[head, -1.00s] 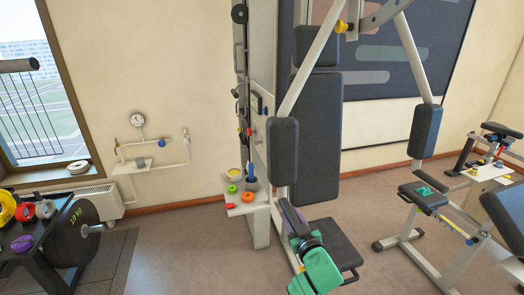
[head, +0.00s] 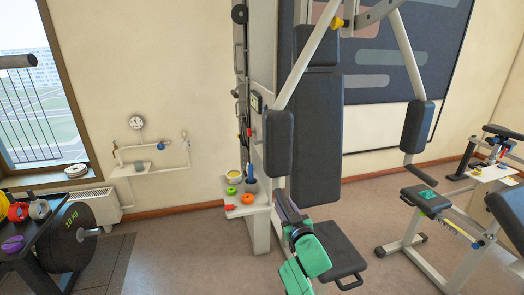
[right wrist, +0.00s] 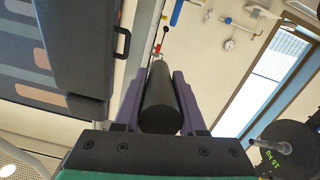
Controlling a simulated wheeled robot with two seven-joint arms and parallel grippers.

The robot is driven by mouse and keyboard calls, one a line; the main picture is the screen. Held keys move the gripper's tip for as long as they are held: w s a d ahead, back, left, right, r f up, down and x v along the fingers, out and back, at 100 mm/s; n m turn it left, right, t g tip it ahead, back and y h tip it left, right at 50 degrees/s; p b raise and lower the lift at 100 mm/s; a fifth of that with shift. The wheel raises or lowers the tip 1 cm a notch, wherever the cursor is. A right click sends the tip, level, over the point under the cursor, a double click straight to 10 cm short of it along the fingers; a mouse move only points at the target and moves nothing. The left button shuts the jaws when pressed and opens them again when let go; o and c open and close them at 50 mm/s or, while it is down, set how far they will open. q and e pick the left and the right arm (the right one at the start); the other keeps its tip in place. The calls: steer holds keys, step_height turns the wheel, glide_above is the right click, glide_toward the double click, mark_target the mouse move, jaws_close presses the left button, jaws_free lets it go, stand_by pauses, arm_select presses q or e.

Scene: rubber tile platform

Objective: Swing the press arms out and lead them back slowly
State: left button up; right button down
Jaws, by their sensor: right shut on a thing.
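The press machine has two pale metal arms, each with a dark upright pad. The left pad (head: 279,143) hangs just above my right gripper (head: 287,208), and the right pad (head: 418,126) hangs to the right of the backrest (head: 317,125). In the right wrist view my right gripper (right wrist: 160,98) has its purple fingers on both sides of a black cylindrical handle (right wrist: 160,95) and is shut on it. In the head view my own gripper mostly hides this handle. The right arm's handle (head: 407,168) is free below its pad. My left gripper is not in view.
The machine's dark seat (head: 335,252) is close to the right of my right arm. A small shelf (head: 247,211) with cups and coloured rings stands to the left. A weight rack (head: 45,237) is at far left and another bench (head: 428,203) at right. Floor between shelf and rack is clear.

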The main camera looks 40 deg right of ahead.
steer(key=shift+f, duration=0.3)
steer(key=shift+f+b+x, duration=0.15)
steer(key=shift+b+x, duration=1.05)
steer(key=shift+x, duration=0.2)
steer(key=shift+f+b+x, duration=0.15)
steer(key=shift+b+x, duration=1.05)
steer(key=shift+x, duration=0.15)
steer(key=c, duration=0.5)
jaws_free()
steer(key=shift+a+r+t, duration=0.15)
steer(key=shift+r+t, duration=0.05)
steer(key=shift+t, duration=0.1)
steer(key=shift+r, duration=0.1)
steer(key=shift+s+p, duration=0.1)
steer(key=shift+p, duration=0.2)
